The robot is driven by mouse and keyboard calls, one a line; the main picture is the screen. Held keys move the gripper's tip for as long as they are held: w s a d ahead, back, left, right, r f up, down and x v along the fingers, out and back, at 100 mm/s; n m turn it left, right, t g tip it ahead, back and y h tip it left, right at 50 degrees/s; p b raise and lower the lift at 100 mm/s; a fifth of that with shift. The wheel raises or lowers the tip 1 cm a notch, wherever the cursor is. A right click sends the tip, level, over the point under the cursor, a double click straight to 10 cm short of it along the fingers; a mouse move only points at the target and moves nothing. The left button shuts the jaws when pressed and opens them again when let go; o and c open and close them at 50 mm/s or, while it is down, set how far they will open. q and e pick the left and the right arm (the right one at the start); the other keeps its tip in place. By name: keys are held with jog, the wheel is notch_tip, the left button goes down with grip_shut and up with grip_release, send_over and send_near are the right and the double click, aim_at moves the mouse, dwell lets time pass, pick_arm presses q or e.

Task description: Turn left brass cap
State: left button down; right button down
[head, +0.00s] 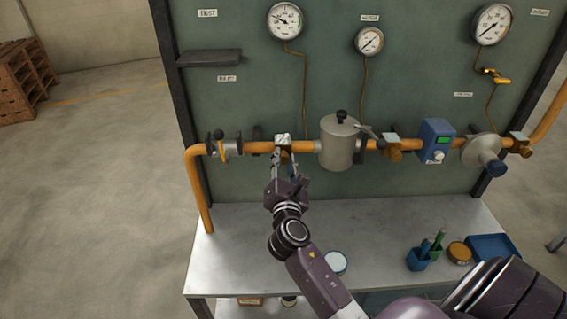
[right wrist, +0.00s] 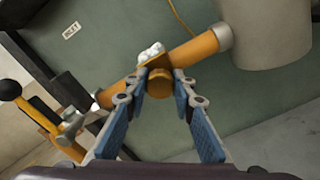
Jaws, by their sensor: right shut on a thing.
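The left brass cap (right wrist: 158,82) sits on the underside of a brass fitting on the orange pipe (head: 257,147). In the right wrist view it is a short round brass piece between my fingertips. My right gripper (head: 284,160) reaches up to it from below and is shut on it, one finger on each side; the gripper also shows in the right wrist view (right wrist: 160,92). In the head view the fingers largely hide the cap. My left gripper is in neither view.
A yellow-handled valve (head: 219,145) is left of the cap, and a grey canister (head: 339,145) is right of it. Another brass fitting (head: 394,149) follows farther right. The metal bench (head: 235,250) below is clear at left; blue cups (head: 418,259) stand at right.

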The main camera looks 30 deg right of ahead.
jog(key=shift+m+b, duration=0.7)
jog(key=shift+m, duration=1.2)
jog(key=c, duration=1.6)
grip_release()
jog(key=shift+s, duration=0.1)
jog(key=v, duration=1.2)
jog(key=shift+f, duration=0.1)
